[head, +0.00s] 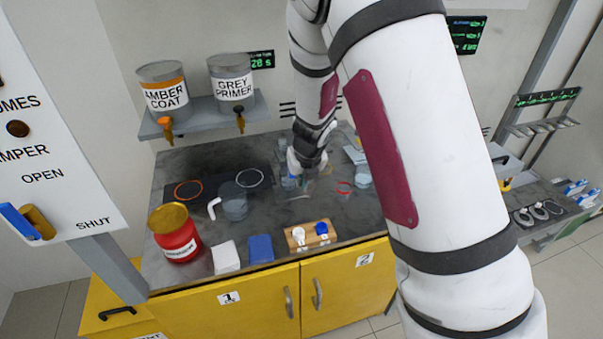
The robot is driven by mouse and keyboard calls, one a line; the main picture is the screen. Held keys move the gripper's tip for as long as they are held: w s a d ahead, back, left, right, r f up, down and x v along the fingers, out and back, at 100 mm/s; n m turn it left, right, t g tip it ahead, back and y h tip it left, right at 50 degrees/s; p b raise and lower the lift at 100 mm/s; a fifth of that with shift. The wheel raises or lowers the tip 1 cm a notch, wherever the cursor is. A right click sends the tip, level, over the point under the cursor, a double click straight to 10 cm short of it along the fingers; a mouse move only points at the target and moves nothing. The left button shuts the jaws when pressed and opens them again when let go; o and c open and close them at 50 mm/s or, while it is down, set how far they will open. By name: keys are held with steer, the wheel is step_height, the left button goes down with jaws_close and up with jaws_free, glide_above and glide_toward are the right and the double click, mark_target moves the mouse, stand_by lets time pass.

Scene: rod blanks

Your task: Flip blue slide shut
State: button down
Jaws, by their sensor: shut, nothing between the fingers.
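A blue handle (20,222) with a yellow part (40,222) beside it sits on the white panel (60,150) at the left. The panel carries the words OPEN and SHUT; the handle is left of the word SHUT. A wooden block (295,245) at the bench's front edge holds a white piece (299,234) and a blue-topped piece (321,229). I cannot tell which blue part is the slide. My gripper (302,174) is shut and empty over the middle of the bench, behind the wooden block and far right of the panel. Its fingertips are small and partly unclear.
The grey bench (190,255) holds a red can (174,233), a jug (233,205), a white cloth (226,257) and a blue cloth (260,249). Two paint cans, amber (163,88) and grey (231,88), stand on a shelf. My arm hides much of the right side.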

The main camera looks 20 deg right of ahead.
steer(key=w+f, duration=0.3)
steer(key=w, duration=0.2)
steer(key=shift+w+f, duration=0.15)
stand_by(0.3)
steer(key=shift+w, duration=0.1)
steer(key=w+b, duration=0.1)
steer(key=w, duration=0.2)
steer(key=shift+w+b, duration=0.15)
steer(key=shift+b, duration=0.2)
